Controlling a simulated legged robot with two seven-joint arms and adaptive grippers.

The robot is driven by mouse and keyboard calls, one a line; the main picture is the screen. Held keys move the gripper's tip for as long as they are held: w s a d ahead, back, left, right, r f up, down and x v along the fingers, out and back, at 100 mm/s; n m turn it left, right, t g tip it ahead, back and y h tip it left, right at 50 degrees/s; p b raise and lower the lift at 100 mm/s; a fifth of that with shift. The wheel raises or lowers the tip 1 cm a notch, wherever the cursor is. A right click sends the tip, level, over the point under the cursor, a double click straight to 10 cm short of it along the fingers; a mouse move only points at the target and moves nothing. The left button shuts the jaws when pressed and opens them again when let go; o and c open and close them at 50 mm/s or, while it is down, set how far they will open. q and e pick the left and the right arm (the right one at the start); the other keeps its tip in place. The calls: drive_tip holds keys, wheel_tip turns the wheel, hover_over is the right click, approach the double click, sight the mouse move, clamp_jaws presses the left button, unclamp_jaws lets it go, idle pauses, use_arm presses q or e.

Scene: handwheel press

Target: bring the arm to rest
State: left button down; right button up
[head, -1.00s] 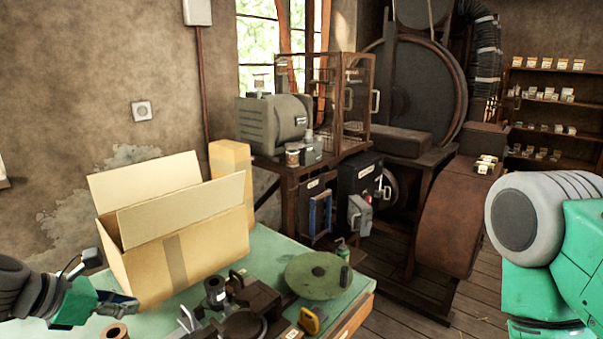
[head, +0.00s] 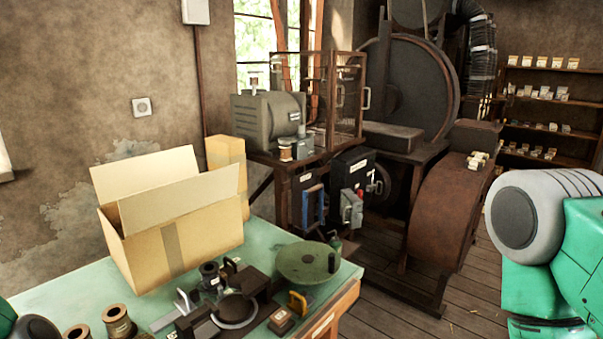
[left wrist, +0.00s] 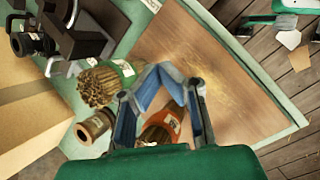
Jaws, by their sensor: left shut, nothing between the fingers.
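My left gripper (left wrist: 160,70) shows in the left wrist view with its blue-padded fingers meeting at the tips, and nothing is between them. It is over the bench end, above a brown board (left wrist: 225,75). A bundle of brown sticks with a green band (left wrist: 98,85) is left of the fingers. A bundle with an orange band (left wrist: 162,128) is partly hidden behind them.
An open cardboard box (head: 190,250) stands on the green bench (head: 60,290). Wooden spools (head: 118,320), a dark fixture (head: 228,300) and a round green disc (head: 307,262) are at the front. Machines stand behind. Wooden floor (head: 480,300) is open to the right.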

use_arm(q)
drive_tip(key=s+f+m+g+y, duration=0.1)
drive_tip(key=s+f+m+g, duration=0.1)
drive_tip(key=s+f+m, duration=0.35)
drive_tip(key=s+d+f+m+g+y, duration=0.1)
drive_tip(key=s+f+m, duration=0.2)
drive_tip(key=s+m, duration=0.55)
drive_tip(key=s+f+m+g+y, duration=0.2)
drive_tip(key=s+f+m, duration=0.25)
drive_tip(key=s, duration=0.55)
wheel_tip(320, 180, down, 14)
drive_tip(key=w+d+m+t+b, duration=0.1)
drive_tip(key=w+m+b, duration=0.1)
drive_tip(key=b, duration=1.3)
drive_tip(key=shift+w+d+f, duration=0.15)
drive_tip(key=shift+w+d, duration=0.1)
drive_tip(key=shift+w, duration=0.15)
